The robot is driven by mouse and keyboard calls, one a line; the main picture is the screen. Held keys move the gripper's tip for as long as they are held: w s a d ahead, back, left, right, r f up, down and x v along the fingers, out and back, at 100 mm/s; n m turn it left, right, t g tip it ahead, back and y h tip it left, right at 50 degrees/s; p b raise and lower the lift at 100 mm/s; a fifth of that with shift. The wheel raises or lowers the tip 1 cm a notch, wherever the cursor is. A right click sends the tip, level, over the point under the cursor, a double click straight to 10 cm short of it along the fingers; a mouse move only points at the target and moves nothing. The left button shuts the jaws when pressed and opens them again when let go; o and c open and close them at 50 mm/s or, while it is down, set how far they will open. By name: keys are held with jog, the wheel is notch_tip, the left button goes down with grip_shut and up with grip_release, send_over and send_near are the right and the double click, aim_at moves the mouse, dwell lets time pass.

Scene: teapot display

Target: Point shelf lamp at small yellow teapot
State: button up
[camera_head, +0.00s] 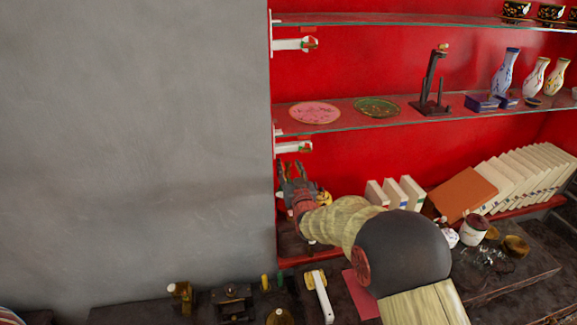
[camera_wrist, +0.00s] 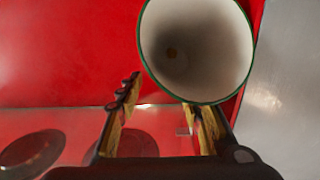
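A white shelf lamp (camera_head: 294,148) is fixed at the left end under the middle glass shelf. In the wrist view, a white cone-shaped shade (camera_wrist: 195,45) with a green rim, apparently this lamp's, shows its open end and fills the upper middle. My gripper (camera_head: 292,168) is just below the lamp, fingers pointing up. In the wrist view my gripper (camera_wrist: 162,95) has its fingers apart, with nothing held between them. The right fingertip is near the shade's rim; I cannot tell if they touch. A small yellow object (camera_head: 325,198), perhaps the teapot, is partly hidden behind my arm.
A similar white lamp (camera_head: 290,44) is under the top shelf. Plates (camera_head: 315,113) and vases (camera_head: 505,73) stand on the middle glass shelf (camera_head: 390,122). White boxes (camera_head: 395,192) and books stand right of my arm. A bare grey wall (camera_head: 135,140) is left.

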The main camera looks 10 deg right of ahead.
jog(key=shift+w, duration=0.65)
jog(key=shift+c, duration=1.2)
grip_shut()
